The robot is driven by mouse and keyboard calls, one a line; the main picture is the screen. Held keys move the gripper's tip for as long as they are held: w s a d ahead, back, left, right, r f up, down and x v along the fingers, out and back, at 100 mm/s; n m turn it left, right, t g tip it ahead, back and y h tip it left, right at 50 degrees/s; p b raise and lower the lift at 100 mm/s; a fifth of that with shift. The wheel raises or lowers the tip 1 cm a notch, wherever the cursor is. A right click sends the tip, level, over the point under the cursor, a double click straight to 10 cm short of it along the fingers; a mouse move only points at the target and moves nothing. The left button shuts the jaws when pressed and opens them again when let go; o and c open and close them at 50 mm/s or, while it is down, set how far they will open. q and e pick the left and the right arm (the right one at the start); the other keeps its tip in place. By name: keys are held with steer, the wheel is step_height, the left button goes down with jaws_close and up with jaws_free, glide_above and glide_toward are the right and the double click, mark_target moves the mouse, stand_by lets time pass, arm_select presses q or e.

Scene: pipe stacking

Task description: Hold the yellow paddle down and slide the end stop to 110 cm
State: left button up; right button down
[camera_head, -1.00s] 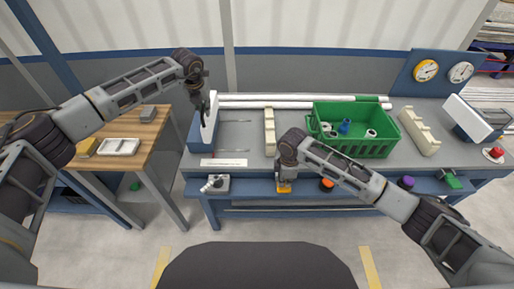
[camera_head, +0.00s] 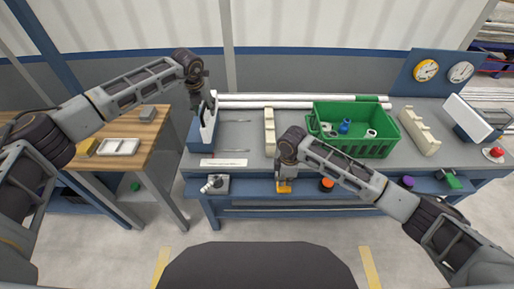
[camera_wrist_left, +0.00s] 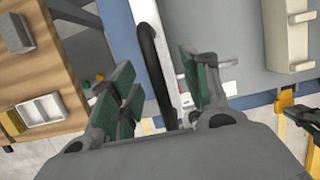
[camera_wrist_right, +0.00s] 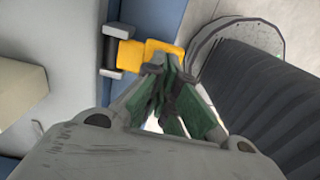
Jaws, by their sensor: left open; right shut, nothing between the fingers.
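The yellow paddle (camera_head: 284,187) is at the front edge of the bench, on the blue front ledge. My right gripper (camera_head: 284,180) is directly above it, pointing down, shut and empty. In the right wrist view the paddle (camera_wrist_right: 160,50) shows just beyond the shut fingertips (camera_wrist_right: 168,70); I cannot tell whether they touch. My left gripper (camera_head: 201,100) is open at the bench's left end, by a white upright part with a blue base (camera_head: 203,137). In the left wrist view a black curved handle (camera_wrist_left: 154,65) lies between the open fingers (camera_wrist_left: 160,85). I cannot tell which part is the end stop.
A grey block with a knob (camera_head: 215,184) is on the front ledge at left. A cream rack (camera_head: 269,130), a green crate of fittings (camera_head: 350,148) and white pipes (camera_head: 265,101) are on the bench. A wooden table (camera_head: 125,140) stands at left.

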arm_select(q)
steer(key=shift+v, duration=3.5)
arm_select(e)
step_height(320, 180, up, 10)
